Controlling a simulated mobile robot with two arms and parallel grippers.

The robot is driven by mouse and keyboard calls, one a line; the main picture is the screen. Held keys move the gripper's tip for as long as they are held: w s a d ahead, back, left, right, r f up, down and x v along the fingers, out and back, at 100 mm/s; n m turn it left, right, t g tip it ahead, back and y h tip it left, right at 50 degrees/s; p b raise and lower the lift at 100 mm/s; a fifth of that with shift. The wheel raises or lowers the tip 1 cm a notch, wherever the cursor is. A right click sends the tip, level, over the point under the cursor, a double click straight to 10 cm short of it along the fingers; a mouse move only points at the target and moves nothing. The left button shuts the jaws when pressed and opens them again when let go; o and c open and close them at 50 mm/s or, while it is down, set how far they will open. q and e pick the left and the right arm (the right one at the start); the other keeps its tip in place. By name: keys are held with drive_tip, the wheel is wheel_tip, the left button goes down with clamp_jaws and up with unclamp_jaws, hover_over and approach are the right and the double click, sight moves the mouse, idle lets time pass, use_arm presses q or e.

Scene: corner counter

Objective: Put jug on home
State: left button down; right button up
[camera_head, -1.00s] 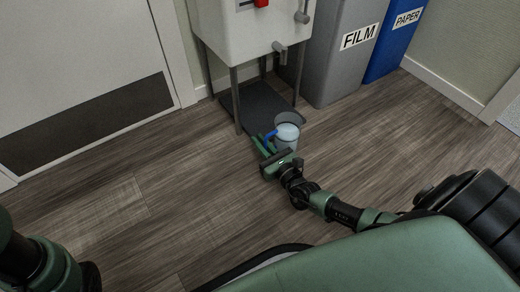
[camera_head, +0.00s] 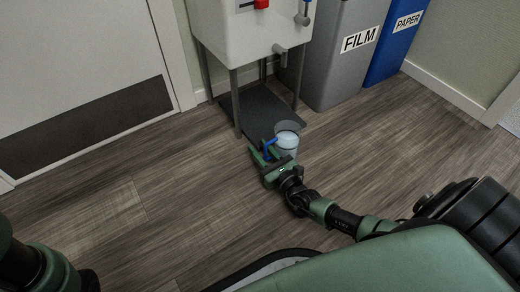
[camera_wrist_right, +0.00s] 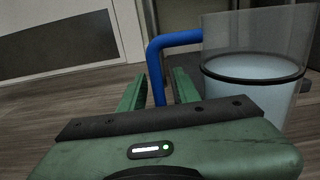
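The jug (camera_head: 288,143) is clear, with pale liquid inside and a blue handle (camera_head: 269,144). It is by the front right corner of a dark mat (camera_head: 262,112); I cannot tell whether its base touches the mat. My right gripper (camera_head: 259,153) is at the handle side. My left gripper is out of view.
A white dispenser (camera_head: 240,65) on metal legs stands over the mat. A grey FILM bin (camera_head: 335,75) and a blue PAPER bin (camera_head: 395,45) stand to its right. A white door (camera_head: 75,50) is at the left. The wooden floor (camera_head: 180,200) is largely clear.

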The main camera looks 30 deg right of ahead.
drive_tip(key=s+p, duration=0.1)
drive_tip(key=s, duration=0.2)
drive_tip(key=s+p, duration=0.2)
drive_tip(key=s, duration=0.2)
drive_tip(key=s+d+p, duration=0.1)
drive_tip(key=s, duration=0.3)
drive_tip(key=shift+s+p, duration=0.3)
drive_tip(key=shift+s, duration=0.15)
